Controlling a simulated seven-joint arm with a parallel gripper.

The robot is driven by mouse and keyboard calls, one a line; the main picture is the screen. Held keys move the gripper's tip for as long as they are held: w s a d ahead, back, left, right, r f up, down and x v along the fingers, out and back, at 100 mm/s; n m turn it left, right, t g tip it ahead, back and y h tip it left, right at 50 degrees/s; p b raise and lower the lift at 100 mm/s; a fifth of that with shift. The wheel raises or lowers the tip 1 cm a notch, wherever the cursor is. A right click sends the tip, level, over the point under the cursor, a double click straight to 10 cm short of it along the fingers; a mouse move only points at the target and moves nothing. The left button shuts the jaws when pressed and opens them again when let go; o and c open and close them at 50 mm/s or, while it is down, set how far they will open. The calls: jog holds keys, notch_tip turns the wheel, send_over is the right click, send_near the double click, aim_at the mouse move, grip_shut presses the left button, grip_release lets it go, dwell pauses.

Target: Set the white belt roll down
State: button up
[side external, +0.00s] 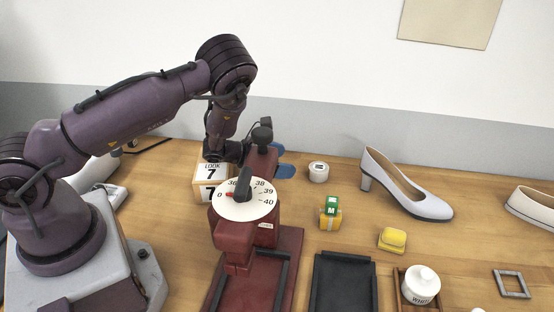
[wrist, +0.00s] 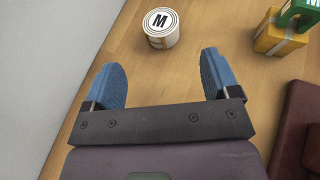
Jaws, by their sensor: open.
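The white belt roll (side external: 318,171) stands upright on the wooden table, near the back. In the wrist view the roll (wrist: 161,29) shows a black M on its round top and lies beyond the fingertips, roughly centred between them. My gripper (side external: 282,160) has blue fingers spread wide, with nothing between them. The gap between the fingers (wrist: 162,78) shows only bare table. The roll is apart from both fingers. In the side view the gripper is just left of the roll and partly hidden behind the red dial device.
The red dial device (side external: 242,235) stands in front of my gripper, with a "LOOK 7" block (side external: 211,170) to its left. A black tray (side external: 343,285) lies in front.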

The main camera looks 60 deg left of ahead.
jog(key=shift+s+a+r, duration=0.15)
jog(key=shift+s+r, duration=0.05)
jog(key=shift+s, duration=0.35)
notch_tip(320, 180, up, 20)
jog(key=s+r+n+g+y, duration=0.15)
jog(key=n+y, duration=0.45)
jog(key=n, duration=1.7)
jog(key=s+d+r+n+g, duration=0.2)
jog(key=s+n, duration=0.3)
jog(key=s, duration=0.3)
jog(key=s+d+r+n+g+h, duration=0.1)
jog(key=s+d+r+n+g, duration=0.1)
jog(key=s+n, duration=0.4)
jog(key=s+d+r+n+g, duration=0.2)
jog(key=s+d+n, duration=0.3)
jog(key=s, duration=0.5)
jog(key=shift+s+r+n+h, duration=0.2)
jog(key=shift+r+n+h, duration=0.15)
jog(key=shift+r, duration=0.5)
